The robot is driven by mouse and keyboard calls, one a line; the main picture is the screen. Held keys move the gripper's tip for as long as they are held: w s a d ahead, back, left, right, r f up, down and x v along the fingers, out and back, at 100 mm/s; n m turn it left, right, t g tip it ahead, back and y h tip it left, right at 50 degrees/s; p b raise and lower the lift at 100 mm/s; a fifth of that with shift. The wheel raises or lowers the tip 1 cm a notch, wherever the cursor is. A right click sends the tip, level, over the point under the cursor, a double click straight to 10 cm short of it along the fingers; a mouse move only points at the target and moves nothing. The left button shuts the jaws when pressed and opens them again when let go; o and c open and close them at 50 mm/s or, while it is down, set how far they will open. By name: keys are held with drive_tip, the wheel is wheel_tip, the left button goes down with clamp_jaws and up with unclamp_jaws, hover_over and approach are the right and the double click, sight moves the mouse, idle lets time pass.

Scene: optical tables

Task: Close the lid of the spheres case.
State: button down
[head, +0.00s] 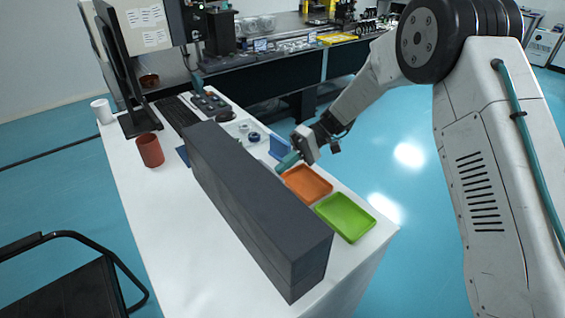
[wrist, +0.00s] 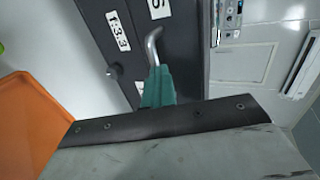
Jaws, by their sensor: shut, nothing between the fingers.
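A long dark grey box (head: 255,200), which I take to be the spheres case, stands across the white table. A seam runs along its side, and I cannot tell from the head view how its lid stands. In the wrist view, a dark panel (wrist: 125,35) with white labels lies beyond the fingers. A curved metal handle (wrist: 152,45) on it ends at the fingertips; I cannot tell whether they touch.
An orange tray (head: 306,183) and a green tray (head: 346,217) lie right of the box, close to my gripper. A blue item (head: 280,147) is next to the fingers. A red-brown cup (head: 150,150) stands left of the box. The table's front left is clear.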

idle(0.3)
drive_tip(key=r+v, duration=0.1)
drive_tip(key=v, duration=1.1)
drive_tip(key=s+d+f+m+h, duration=0.2)
drive_tip(key=s+f+m, duration=0.1)
drive_tip(key=f, duration=0.1)
drive_tip(key=s+d+r+m+t+h, duration=0.1)
drive_tip(key=s+d+r, duration=0.4)
drive_tip(key=s, duration=0.7)
drive_tip(key=s+d+r+m+t+h, duration=0.2)
drive_tip(key=s+d+r+t+h, duration=0.2)
drive_tip(key=s+d, duration=0.5)
drive_tip(key=s+d+r+m+t+h, duration=0.2)
drive_tip(key=s+d+r+t, duration=0.3)
drive_tip(key=s, duration=1)
wheel_tip(320, 180, up, 3)
drive_tip(key=shift+d+f+t+h, duration=0.15)
drive_tip(key=shift+d+t+h, duration=0.25)
drive_tip(key=shift+d, duration=0.7)
drive_tip(key=shift+s+d, duration=0.1)
